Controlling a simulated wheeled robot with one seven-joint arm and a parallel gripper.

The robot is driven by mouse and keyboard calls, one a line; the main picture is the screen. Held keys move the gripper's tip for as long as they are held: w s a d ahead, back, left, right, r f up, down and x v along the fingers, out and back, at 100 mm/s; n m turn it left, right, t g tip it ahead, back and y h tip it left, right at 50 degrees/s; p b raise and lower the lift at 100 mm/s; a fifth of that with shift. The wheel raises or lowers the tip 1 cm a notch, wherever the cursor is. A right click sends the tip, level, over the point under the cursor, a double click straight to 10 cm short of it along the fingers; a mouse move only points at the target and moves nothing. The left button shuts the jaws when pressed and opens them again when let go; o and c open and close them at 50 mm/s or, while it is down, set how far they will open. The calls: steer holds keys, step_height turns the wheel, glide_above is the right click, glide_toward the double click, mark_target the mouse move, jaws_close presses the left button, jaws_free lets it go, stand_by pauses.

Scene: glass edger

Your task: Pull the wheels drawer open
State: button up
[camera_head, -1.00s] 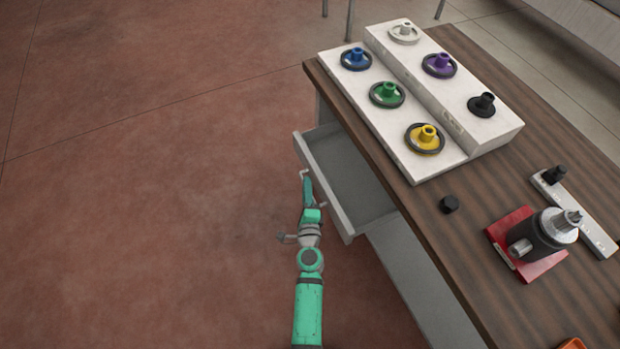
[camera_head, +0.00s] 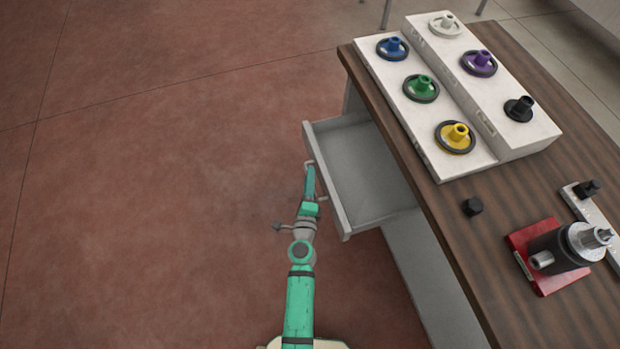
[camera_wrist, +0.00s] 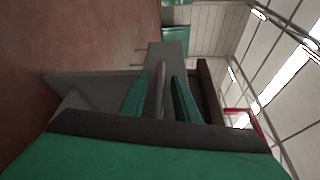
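The wheels drawer (camera_head: 318,165) is pulled out of the left side of the wooden table. Its inside is light grey and looks empty in the head view. My gripper (camera_head: 309,176) is at the drawer's front, on the bar handle (camera_head: 323,198). The exact finger contact is hard to see. The drawer also shows in the wrist view (camera_wrist: 95,88).
On the table (camera_head: 480,225) stands a white stepped rack (camera_head: 487,125) with several coloured wheels. A black nut (camera_head: 473,206) and a dark motor on a red base (camera_head: 540,284) are nearer. The floor (camera_head: 150,200) left of the drawer is clear.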

steer(key=shift+s, duration=0.1)
steer(key=s, duration=1)
steer(key=shift+s+r, duration=0.4)
steer(key=shift+r, duration=0.05)
steer(key=shift+w+d, duration=0.1)
steer(key=shift+d, duration=0.05)
steer(key=s+d+r+n, duration=0.1)
steer(key=s+r+n, duration=0.3)
steer(key=s, duration=0.5)
steer(key=s+d+r+n+g, duration=0.1)
steer(key=s+r+n, duration=0.4)
steer(key=s+n, duration=0.3)
steer(key=s+d+r+n, duration=0.2)
steer(key=s+r+n, duration=0.3)
steer(key=s+n, duration=0.3)
steer(key=shift+s+g, duration=0.3)
steer(key=shift+s, duration=0.55)
